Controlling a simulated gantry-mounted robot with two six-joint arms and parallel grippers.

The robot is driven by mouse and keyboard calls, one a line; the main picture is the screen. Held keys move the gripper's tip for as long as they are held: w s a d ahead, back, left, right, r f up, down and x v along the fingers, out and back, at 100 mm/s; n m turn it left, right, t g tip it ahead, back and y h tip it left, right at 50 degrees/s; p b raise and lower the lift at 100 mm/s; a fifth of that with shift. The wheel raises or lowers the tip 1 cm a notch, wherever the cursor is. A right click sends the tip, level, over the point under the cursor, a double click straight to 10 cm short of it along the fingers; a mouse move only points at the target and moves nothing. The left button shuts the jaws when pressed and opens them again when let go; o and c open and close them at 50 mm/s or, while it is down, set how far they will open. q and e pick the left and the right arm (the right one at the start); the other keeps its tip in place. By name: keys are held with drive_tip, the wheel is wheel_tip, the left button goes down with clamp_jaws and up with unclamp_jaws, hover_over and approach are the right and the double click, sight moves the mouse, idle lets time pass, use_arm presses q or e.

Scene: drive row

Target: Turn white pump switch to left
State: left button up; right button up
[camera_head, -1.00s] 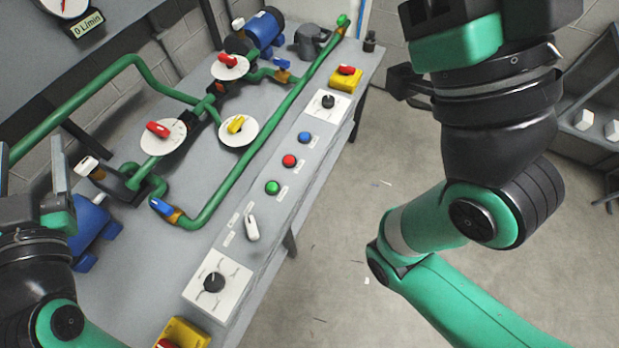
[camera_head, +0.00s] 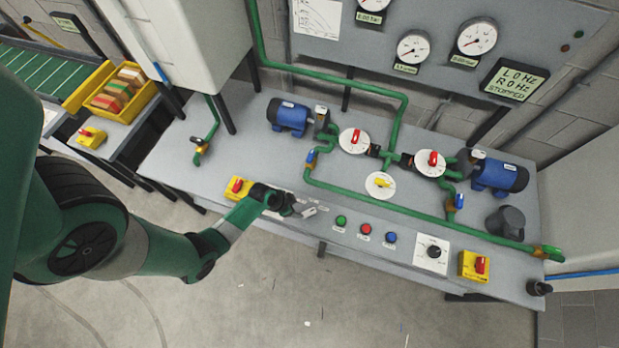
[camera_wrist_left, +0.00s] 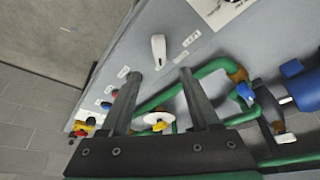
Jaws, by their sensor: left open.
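The white pump switch (camera_wrist_left: 158,48) is a small white lever on the sloped grey front panel, with small labels on either side of it. In the left wrist view it lies just beyond and between my fingertips, lengthwise with them, and the fingers appear not to touch it. In the head view the switch (camera_head: 309,211) shows small at the tip of my left gripper (camera_head: 291,205), which partly covers this stretch of panel. In the left wrist view my left gripper (camera_wrist_left: 160,76) is open and empty. My right gripper is not in view.
Green (camera_head: 341,220), red (camera_head: 365,229) and blue (camera_head: 390,238) buttons sit right of the switch, then a black dial (camera_head: 433,251) and a yellow switch box (camera_head: 473,265). Another yellow box (camera_head: 238,187) stands left of my gripper. Green pipes and valves lie behind. The display (camera_head: 515,82) reads stopped.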

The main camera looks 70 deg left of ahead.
sight(308, 212)
use_arm(q)
drive_tip(key=b+x, duration=0.6)
drive_tip(key=x, duration=0.4)
drive_tip(key=shift+w+d+f, duration=0.1)
drive_tip(key=shift+w, duration=0.05)
drive_tip(key=shift+w+f+b, duration=0.35)
drive_tip(key=shift+f+b, duration=0.05)
drive_tip(key=shift+f, duration=0.1)
clamp_jaws()
